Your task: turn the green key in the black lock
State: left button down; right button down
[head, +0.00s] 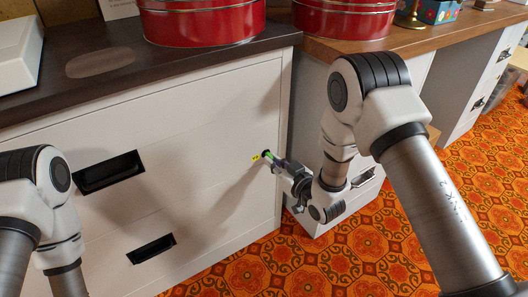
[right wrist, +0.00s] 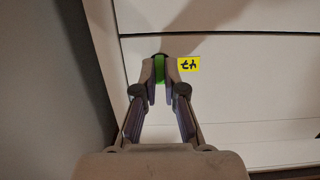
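The green key (right wrist: 159,70) is between the fingertips of my right gripper (right wrist: 160,76), which are closed on it. In the head view only a bit of the green key (head: 267,154) shows beyond the tips of my right gripper (head: 272,160). The black lock is mostly hidden behind the key and fingers; a thin dark edge (right wrist: 160,56) shows above the key in the right wrist view. The key points into the white drawer front (head: 215,165), by its right edge. My left arm shows at the lower left, but its gripper is out of the picture.
A yellow label (right wrist: 189,64) is beside the lock. The drawer front has black recessed handles (head: 109,172) to the left. Red tins (head: 200,22) stand on the dark countertop (head: 105,75) above. A second white cabinet stands close on the right. The orange patterned floor (head: 390,235) is clear.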

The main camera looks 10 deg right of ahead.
jog(key=shift+m+y+p, duration=0.3)
jog(key=shift+m+p, duration=0.6)
jog(key=shift+m, duration=0.4)
jog(key=m+p, duration=0.1)
jog(key=m, duration=0.1)
jog(key=shift+m+y, duration=0.3)
